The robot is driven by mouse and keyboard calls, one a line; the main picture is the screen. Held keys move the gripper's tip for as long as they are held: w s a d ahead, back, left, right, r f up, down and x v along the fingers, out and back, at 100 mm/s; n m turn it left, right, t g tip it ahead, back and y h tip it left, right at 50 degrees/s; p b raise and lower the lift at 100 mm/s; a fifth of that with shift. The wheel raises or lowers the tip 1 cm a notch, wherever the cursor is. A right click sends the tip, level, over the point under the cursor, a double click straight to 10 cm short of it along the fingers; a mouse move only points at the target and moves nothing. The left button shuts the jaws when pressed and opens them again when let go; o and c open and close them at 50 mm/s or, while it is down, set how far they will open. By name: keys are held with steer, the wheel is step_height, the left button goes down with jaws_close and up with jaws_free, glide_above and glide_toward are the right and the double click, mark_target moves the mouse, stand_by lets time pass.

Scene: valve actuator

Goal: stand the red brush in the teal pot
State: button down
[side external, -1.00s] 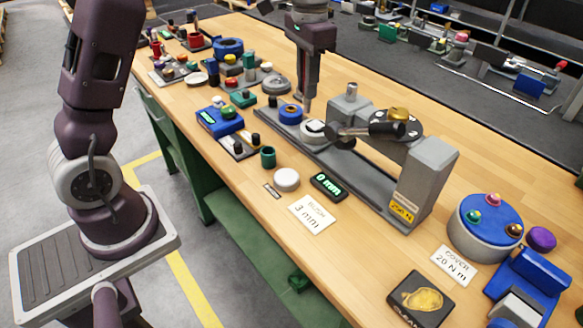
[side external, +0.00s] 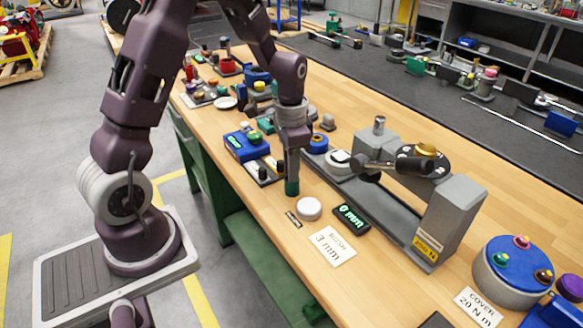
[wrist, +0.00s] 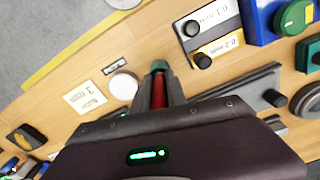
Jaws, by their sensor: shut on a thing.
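The teal pot (side external: 292,188) stands on the wooden bench, directly below my gripper (side external: 292,168) in the side view. In the wrist view the pot's rim (wrist: 159,66) shows just past the fingertips. My gripper (wrist: 160,92) is shut on the red brush (wrist: 158,90), a red strip between the dark fingers. The brush's far end lines up with the pot in the wrist view. The fingers and the pot hide that end, so I cannot tell how deep it sits or whether it touches the bottom.
A white round disc (side external: 309,208) stands close to the pot, beside a small readout (side external: 351,217) and a "3 mm" card (side external: 331,246). A blue box (side external: 246,146) lies left of my gripper. A grey press (side external: 448,215) stands to the right. The front bench edge is near.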

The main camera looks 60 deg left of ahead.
steer(key=shift+f, duration=0.1)
steer(key=c, duration=1.3)
jaws_free()
step_height(320, 180, up, 12)
steer(key=shift+f, duration=0.2)
steer(key=s+d+r+n+t, duration=0.1)
steer(key=s+d+r+t, duration=0.2)
steer(key=s+d+r, duration=0.5)
steer(key=s+d+t, duration=0.1)
steer(key=s, duration=0.3)
steer(key=s+d+n, duration=0.1)
steer(key=s, duration=0.2)
steer(key=s+d+n+t, duration=0.1)
steer(key=s, duration=0.3)
steer(key=shift+s+r+t, duration=0.2)
steer(key=shift+s+t, duration=0.1)
steer(key=shift+s, duration=0.05)
